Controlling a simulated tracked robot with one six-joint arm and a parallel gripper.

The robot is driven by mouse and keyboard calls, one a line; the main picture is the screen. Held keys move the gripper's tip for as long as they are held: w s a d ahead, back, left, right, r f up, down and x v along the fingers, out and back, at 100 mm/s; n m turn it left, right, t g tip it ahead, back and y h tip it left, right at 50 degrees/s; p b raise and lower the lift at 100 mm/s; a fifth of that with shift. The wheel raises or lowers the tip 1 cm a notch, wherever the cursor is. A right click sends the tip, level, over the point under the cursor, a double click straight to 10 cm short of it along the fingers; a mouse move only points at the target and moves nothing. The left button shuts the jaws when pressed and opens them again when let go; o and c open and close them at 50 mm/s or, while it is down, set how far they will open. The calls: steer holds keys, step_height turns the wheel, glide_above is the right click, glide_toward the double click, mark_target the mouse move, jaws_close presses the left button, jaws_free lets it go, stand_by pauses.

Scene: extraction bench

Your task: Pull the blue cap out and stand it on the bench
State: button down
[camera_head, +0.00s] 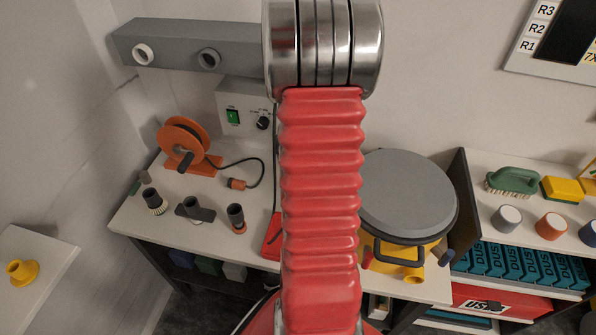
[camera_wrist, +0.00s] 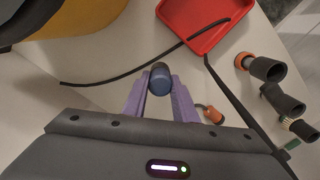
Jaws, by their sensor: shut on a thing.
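In the wrist view, my gripper (camera_wrist: 159,88) has two purple fingers shut on the blue cap (camera_wrist: 159,79), a short dark-blue cylinder with a rounded, lighter end. The cap sits between the fingertips with the pale bench top (camera_wrist: 110,95) behind it. I cannot tell whether it touches the bench or hangs above it. In the head view, my own red arm hides the gripper and the held cap. The yellow extractor drum with its grey lid (camera_head: 408,190) stands just right of the arm; its yellow side (camera_wrist: 85,20) also shows at the wrist view's upper left.
A red tray (camera_wrist: 203,25) lies on the bench, with a black cable (camera_wrist: 130,77) running nearby. Several dark nozzles (camera_head: 236,214) stand at the bench's left. An orange reel (camera_head: 184,146) stands behind them. A shelf (camera_head: 495,180) at right holds a green brush (camera_head: 513,181) and coloured cylinders.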

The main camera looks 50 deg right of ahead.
steer(key=shift+w+d+r+m, duration=0.15)
steer(key=shift+d+r+m, duration=0.1)
steer(key=shift+d+m, duration=0.1)
steer(key=shift+f, duration=0.15)
steer(key=shift+f, duration=3.45)
steer(key=shift+f, duration=0.15)
steer(key=c, duration=1.4)
jaws_free()
steer(key=shift+o, duration=0.2)
steer(key=shift+r, duration=3.7)
